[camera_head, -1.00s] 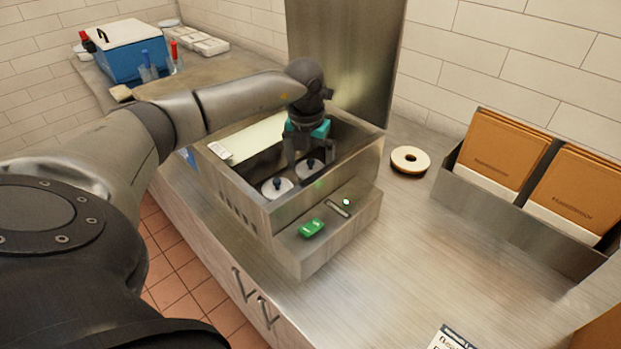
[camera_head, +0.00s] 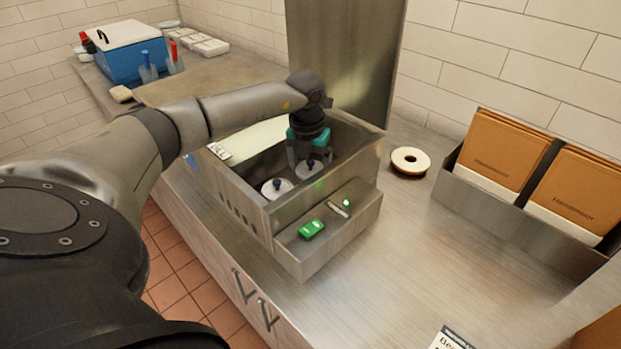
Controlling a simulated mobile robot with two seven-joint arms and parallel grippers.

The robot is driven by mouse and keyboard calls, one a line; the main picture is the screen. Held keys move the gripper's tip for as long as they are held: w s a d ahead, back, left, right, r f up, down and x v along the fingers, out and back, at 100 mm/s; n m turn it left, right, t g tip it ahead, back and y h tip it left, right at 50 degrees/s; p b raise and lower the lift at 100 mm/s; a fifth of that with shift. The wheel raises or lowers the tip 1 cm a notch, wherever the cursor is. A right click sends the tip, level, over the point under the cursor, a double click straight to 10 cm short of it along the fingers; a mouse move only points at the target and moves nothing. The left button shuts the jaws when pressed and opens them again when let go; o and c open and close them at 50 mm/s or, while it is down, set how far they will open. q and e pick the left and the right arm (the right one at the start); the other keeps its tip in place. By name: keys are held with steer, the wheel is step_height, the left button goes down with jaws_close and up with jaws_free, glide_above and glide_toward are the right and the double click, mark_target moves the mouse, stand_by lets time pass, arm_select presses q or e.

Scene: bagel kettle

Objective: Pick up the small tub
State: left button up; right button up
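No thing in view is clearly labelled as the small tub. Two round white lids with dark blue knobs sit inside the open steel well (camera_head: 245,190), a nearer one (camera_head: 277,189) at the front left and a farther one (camera_head: 311,172) to its right. The tub bodies under them, if any, are hidden. My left gripper (camera_head: 311,162) points down into the well over the farther lid. Its fingers are apart, one on each side of the lid's knob; contact cannot be made out. My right gripper is not in view.
A green device (camera_head: 311,229) lies on the front ledge. The counter at front right is mostly clear.

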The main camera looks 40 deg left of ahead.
arm_select(q)
steer(key=c, duration=0.3)
step_height(320, 180, up, 20)
steer(key=shift+r+p, duration=0.1)
steer(key=shift+p, duration=0.95)
